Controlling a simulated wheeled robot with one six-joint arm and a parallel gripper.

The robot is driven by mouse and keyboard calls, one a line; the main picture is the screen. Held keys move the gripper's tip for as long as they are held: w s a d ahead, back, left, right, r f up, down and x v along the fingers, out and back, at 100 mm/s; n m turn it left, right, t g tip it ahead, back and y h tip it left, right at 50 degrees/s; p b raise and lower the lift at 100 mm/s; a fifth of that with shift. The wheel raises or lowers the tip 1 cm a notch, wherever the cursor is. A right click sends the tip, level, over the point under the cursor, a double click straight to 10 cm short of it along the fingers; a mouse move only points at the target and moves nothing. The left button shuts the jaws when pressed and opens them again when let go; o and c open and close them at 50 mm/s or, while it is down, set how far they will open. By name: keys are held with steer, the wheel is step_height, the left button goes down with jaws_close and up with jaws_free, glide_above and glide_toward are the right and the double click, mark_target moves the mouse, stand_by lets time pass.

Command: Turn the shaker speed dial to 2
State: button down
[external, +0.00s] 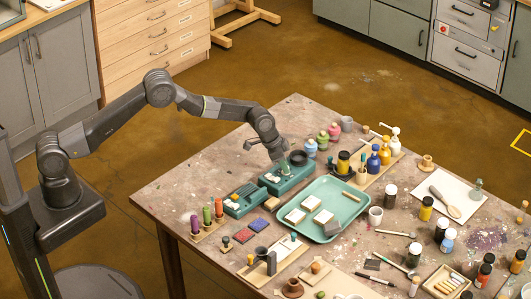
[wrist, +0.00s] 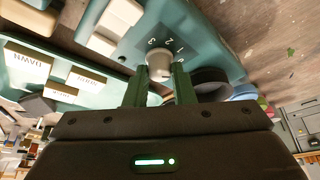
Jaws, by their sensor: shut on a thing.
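The shaker is a teal box (external: 287,180) near the middle of the table, behind another teal unit. In the wrist view its teal top panel (wrist: 205,45) carries a pale, round dial (wrist: 158,64) with small printed numerals beside it. My gripper (external: 283,163) comes down onto the shaker from above. In the wrist view my gripper (wrist: 157,85) has its two green fingers on either side of the dial, shut on it. I cannot tell which numeral the dial points to. In the external view the gripper hides most of the dial.
A dark round dish (external: 297,158) sits close by the gripper.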

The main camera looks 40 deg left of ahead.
steer(key=n+b, duration=0.1)
steer(key=n+t+y+b, duration=0.1)
steer(key=n, duration=0.1)
steer(key=shift+d+f+n+b, duration=0.15)
steer(key=shift+n+b, duration=0.15)
steer(key=shift+b, duration=0.1)
steer(key=n+y+b, duration=0.2)
steer(key=n, duration=0.2)
steer(key=shift+d+n, duration=0.1)
steer(key=shift+n, duration=0.2)
steer(key=n, duration=0.2)
steer(key=n+y, duration=0.1)
steer(key=n, duration=0.1)
steer(key=shift+d+r+y, duration=0.1)
steer(key=shift+r+y, duration=0.1)
steer(key=shift+y, duration=0.1)
steer(key=shift+n+y, duration=0.5)
steer(key=shift+n, duration=0.9)
steer(key=shift+g, duration=0.3)
steer(key=c, duration=1.2)
jaws_free()
steer(key=shift+c, duration=0.2)
